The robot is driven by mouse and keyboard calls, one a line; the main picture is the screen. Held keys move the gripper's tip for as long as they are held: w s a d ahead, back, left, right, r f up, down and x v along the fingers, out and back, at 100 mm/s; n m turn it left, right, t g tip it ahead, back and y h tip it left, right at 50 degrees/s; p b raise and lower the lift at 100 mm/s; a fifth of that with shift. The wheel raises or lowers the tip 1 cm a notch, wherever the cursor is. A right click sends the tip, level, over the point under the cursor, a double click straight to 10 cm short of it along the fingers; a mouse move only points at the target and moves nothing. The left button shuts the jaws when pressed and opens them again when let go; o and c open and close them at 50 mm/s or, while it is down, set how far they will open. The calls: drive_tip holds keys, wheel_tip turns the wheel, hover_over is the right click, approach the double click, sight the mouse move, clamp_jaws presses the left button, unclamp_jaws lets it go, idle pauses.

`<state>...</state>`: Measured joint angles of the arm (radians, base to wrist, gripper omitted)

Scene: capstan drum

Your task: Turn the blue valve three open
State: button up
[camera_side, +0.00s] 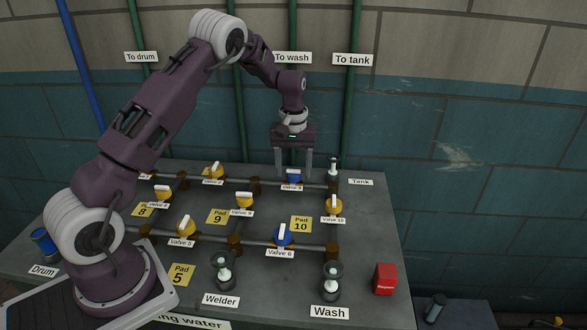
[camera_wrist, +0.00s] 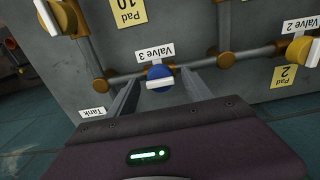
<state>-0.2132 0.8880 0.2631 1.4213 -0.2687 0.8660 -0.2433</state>
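Valve three is a blue knob with a white bar handle, on the back pipe near its right end in the side view (camera_side: 293,179). It also shows in the wrist view (camera_wrist: 160,73), beside its upside-down "Valve 3" label (camera_wrist: 154,53). There its white bar lies roughly along the pipe. My gripper (camera_side: 294,172) points down at this valve from above. In the wrist view my gripper (camera_wrist: 161,76) is open, with one finger seen on each side of the knob and gaps between. I cannot tell whether the fingertips reach down to the handle's height.
Another blue valve, Valve 6 (camera_side: 283,236), sits on the front pipe. Several yellow valves stand around, including Valve 10 (camera_side: 334,206) and Valve 2 (camera_wrist: 299,50). A Tank fitting (camera_side: 333,167) stands right of my gripper. A red block (camera_side: 385,279) is at the front right.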

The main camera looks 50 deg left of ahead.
sight(293, 170)
wheel_tip(293, 170, up, 7)
drive_tip(key=shift+r, duration=0.1)
idle(0.3)
drive_tip(key=s+d+r+m+t, duration=0.1)
drive_tip(key=s+d+r+m, duration=0.1)
drive_tip(key=s+d+r, duration=0.4)
drive_tip(key=s+d+r+m+t, duration=0.15)
drive_tip(key=s+d+r, duration=0.3)
drive_tip(key=r, duration=0.45)
drive_tip(key=s+d+m+t, duration=0.1)
drive_tip(key=s+d+m, duration=0.1)
drive_tip(key=s, duration=0.9)
drive_tip(key=s+d+m+t, duration=0.2)
drive_tip(key=s+d+m, duration=0.1)
drive_tip(key=s, duration=0.8)
drive_tip(key=shift+d+m, duration=0.35)
drive_tip(key=shift+d, duration=0.55)
drive_tip(key=shift+w, duration=0.1)
